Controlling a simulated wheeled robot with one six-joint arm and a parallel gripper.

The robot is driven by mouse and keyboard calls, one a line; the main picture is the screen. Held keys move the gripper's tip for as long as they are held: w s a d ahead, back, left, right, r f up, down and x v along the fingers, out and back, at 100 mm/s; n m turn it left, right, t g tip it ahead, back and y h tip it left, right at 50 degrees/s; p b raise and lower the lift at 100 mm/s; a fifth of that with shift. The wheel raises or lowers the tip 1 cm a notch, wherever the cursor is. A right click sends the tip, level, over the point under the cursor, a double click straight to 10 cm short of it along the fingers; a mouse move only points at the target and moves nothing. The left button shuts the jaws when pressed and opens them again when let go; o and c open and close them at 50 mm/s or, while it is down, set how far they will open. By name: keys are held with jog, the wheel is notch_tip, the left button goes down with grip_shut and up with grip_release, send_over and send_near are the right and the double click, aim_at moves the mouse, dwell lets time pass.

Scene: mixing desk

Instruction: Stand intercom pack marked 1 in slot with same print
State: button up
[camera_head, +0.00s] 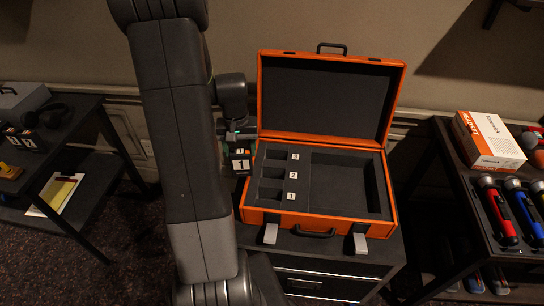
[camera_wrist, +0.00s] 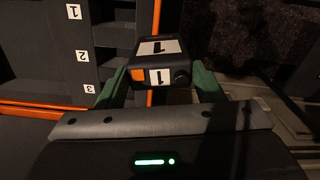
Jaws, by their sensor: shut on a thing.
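A black intercom pack marked 1 (camera_wrist: 158,62) is held between the green fingers of my gripper (camera_wrist: 155,88). It also shows in the head view (camera_head: 239,161), just left of the orange case (camera_head: 325,137), partly hidden by my arm. The open case has three slots in a column in its foam, with white labels 3, 2 and 1 from back to front. The slot marked 1 (camera_head: 270,193) is nearest the case's front and looks empty. In the wrist view the labels (camera_wrist: 74,12) show upside down at the left, beyond the case's orange edge.
The case's lid stands open at the back, and a larger foam recess lies right of the slots. A left table (camera_head: 85,113) holds headphones and dark packs with number labels. A right table holds a white-orange box (camera_head: 489,140) and several torches (camera_head: 497,212).

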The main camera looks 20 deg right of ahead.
jog(key=s+d+m, duration=0.2)
jog(key=s+d, duration=0.4)
jog(key=s, duration=0.1)
jog(key=shift+s+d+f+b, duration=0.1)
jog(key=shift+d+f+b, duration=0.05)
jog(key=shift+f+b, duration=5.25)
jog(key=shift+f, duration=0.6)
jog(key=o, duration=1.6)
jog(key=shift+s, duration=0.1)
notch_tip(320, 180, up, 14)
jog(key=shift+f+p, duration=0.1)
jog(key=shift+p, duration=0.75)
jog(key=shift+f, duration=0.1)
notch_tip(320, 180, down, 13)
jog(key=shift+f+b, duration=0.2)
jog(key=shift+b, duration=0.45)
